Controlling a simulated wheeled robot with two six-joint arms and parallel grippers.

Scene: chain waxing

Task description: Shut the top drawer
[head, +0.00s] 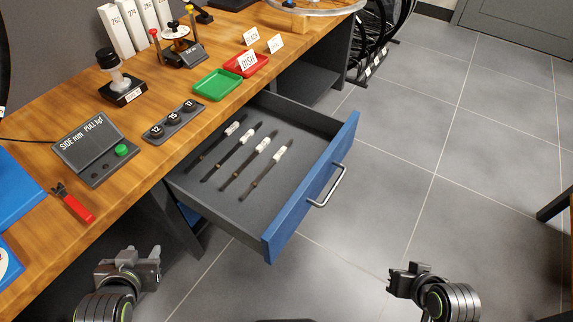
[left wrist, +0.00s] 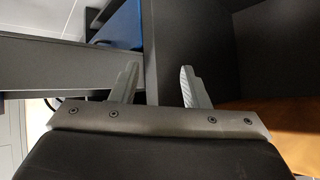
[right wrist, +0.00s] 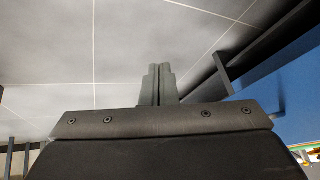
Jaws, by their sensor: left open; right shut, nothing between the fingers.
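The top drawer (head: 225,211) is pulled out from under the wooden workbench in the head view. It has a grey inside, a blue front (head: 312,190) and a metal bar handle (head: 328,187). Several dark pen-like tools with white labels lie in it. My left gripper (head: 157,262) is open and empty, left of the drawer and below the bench edge. My right gripper (head: 391,277) is shut and empty, to the right of and in front of the drawer front, apart from the handle. In the right wrist view its fingers (right wrist: 158,84) are together.
The workbench top (head: 50,195) holds a scale box (head: 88,145), a green tray (head: 217,84), a red tray (head: 246,63) and red-handled pliers (head: 76,206). The grey tiled floor right of the drawer is clear. A black rack (head: 372,50) stands at the back.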

